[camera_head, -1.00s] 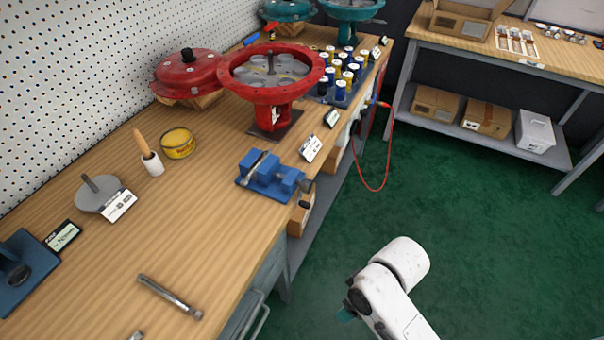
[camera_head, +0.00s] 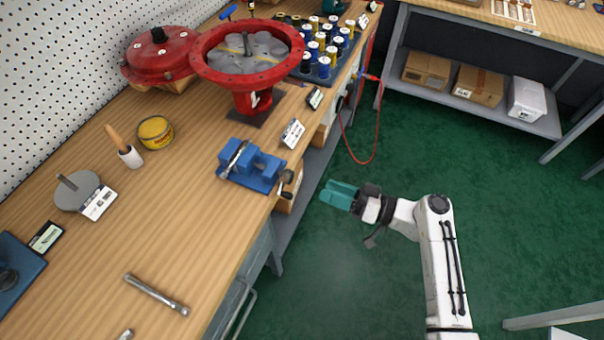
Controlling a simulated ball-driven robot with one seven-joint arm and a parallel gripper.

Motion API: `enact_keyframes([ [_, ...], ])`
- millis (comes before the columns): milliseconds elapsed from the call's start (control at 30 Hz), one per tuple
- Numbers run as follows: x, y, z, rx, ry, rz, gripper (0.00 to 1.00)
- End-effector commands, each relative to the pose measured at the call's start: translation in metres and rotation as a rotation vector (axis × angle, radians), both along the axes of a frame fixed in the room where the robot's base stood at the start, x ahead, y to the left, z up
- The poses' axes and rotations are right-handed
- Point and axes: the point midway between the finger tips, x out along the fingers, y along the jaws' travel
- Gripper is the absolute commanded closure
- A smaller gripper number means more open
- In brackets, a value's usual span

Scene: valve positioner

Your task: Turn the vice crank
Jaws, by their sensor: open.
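The blue vice (camera_head: 254,167) sits on the wooden workbench near its right edge. Its dark crank (camera_head: 286,180) sticks out from the vice's right end, at or just past the bench edge. My gripper (camera_head: 325,193) has teal fingers and is open and empty. It is in the air over the green floor, a short way right of the crank and apart from it. The fingers point left toward the bench. My white arm comes up from the lower right.
The workbench (camera_head: 190,205) holds a red valve body (camera_head: 250,100), a yellow tin (camera_head: 155,132), a metal wrench-like bar (camera_head: 156,294) and small label cards. A red cable (camera_head: 376,135) hangs off the bench edge.

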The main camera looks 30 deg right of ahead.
Motion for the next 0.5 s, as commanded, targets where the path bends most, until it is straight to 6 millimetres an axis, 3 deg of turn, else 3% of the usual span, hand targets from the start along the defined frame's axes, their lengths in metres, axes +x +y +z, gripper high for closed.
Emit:
enact_keyframes([
  [500,0.066,0.054,0.002,-0.001,0.003,0.006,0.35],
])
